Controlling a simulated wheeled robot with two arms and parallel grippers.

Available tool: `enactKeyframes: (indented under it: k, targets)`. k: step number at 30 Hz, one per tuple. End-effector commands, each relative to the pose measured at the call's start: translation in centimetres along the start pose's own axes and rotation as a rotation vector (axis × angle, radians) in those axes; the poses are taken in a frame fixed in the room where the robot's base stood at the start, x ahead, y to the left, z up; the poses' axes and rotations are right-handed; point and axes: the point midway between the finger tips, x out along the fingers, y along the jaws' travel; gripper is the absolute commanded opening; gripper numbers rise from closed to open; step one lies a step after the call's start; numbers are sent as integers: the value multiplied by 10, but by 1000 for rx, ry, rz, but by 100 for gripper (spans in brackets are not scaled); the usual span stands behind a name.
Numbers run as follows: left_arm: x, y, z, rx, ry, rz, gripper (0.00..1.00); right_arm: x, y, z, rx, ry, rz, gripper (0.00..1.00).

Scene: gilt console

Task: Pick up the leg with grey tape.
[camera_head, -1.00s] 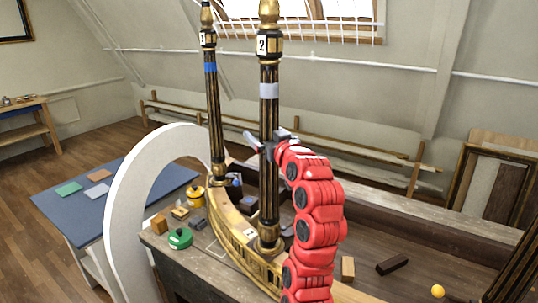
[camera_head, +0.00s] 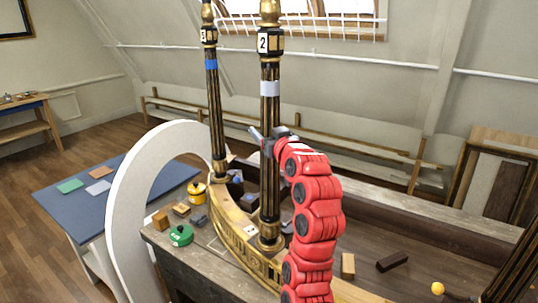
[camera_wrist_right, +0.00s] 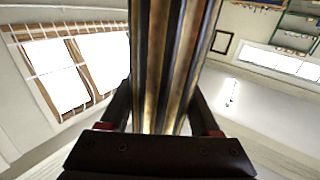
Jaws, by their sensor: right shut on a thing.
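The leg with grey tape (camera_head: 270,110) is a tall black and gold fluted column with a grey band high up and a block marked 2 near its top. It stands upright, its foot at the curved gilt rail (camera_head: 238,222). My right gripper (camera_head: 268,140) is shut on this leg below the tape. In the right wrist view the fluted shaft (camera_wrist_right: 172,60) runs between the two fingers. A second leg with blue tape (camera_head: 213,110) stands upright to its left on the same rail. My left gripper is not in view.
A white arch (camera_head: 122,215) stands left of the workbench (camera_head: 195,262). A green tape roll (camera_head: 180,236), a yellow one (camera_head: 197,193) and small wooden blocks lie near the rail. A dark block (camera_head: 392,262) and a yellow ball (camera_head: 437,288) lie at right.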

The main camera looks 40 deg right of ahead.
Motion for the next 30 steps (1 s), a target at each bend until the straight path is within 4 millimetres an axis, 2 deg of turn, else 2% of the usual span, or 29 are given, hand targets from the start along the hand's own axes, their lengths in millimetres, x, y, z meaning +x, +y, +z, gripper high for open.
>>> enactKeyframes:
  k: [8, 21, 26, 30]
  targets:
    - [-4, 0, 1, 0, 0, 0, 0, 0, 0, -5, -1, 6, 1, 0]
    - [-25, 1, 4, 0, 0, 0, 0, -1, 1, -36, -3, 7, 0, 0]
    - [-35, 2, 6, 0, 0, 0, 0, -23, 1, -36, -2, 8, 0, 0]
    - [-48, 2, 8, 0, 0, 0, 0, -53, 2, -39, -3, 13, 2, 0]
